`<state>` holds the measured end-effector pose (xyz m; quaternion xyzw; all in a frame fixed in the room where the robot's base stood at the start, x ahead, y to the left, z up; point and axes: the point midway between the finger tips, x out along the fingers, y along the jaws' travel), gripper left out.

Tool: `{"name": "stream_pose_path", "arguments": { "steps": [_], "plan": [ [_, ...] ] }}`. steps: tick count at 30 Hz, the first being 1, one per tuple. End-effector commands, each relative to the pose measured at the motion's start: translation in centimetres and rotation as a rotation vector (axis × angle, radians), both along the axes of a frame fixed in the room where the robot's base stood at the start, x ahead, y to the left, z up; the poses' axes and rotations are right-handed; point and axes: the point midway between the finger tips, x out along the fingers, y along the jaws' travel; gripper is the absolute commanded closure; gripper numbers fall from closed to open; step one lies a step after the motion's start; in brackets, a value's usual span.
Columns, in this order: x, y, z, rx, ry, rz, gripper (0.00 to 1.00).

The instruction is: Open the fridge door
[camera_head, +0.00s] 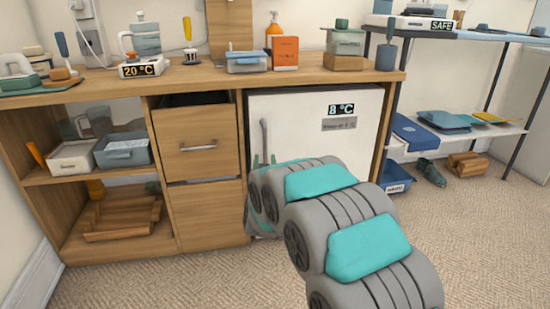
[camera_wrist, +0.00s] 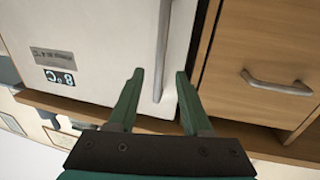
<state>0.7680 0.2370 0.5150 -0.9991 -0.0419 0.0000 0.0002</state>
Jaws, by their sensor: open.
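The white fridge door (camera_head: 310,115) is under the wooden counter and looks shut. I see no clear contact.
A wooden drawer (camera_head: 197,148) with a dark gap above its front is left of the fridge. A blue bin (camera_head: 396,178) and a metal-framed shelf (camera_head: 500,133) stand to the right. Carpet (camera_head: 180,285) in front is clear. Jars and boxes stand on the counter (camera_head: 205,76).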

Motion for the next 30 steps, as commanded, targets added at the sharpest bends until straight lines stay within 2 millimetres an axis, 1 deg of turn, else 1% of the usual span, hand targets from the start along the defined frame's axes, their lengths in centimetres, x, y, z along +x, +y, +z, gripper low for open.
{"name": "stream_pose_path", "arguments": {
  "steps": [5, 8, 14, 18, 21, 25, 30],
  "plan": [
    [0.7, 0.1, 0.0, 0.0, -0.004, -0.002, 0.5],
    [1.6, 0.1, 0.0, -0.001, -0.003, -0.001, 0.5],
    [4.1, 0.3, -0.2, 0.0, 0.0, -0.002, 0.5],
    [5.9, 0.5, 0.0, 0.0, -0.002, -0.001, 0.5],
    [6.9, 0.6, -0.2, 0.0, 0.001, -0.001, 0.5],
    [7.7, 0.6, 0.0, 0.0, -0.002, -0.001, 0.5],
    [7.8, 0.6, 0.0, -0.001, -0.001, -0.001, 0.5]
  ]
}}
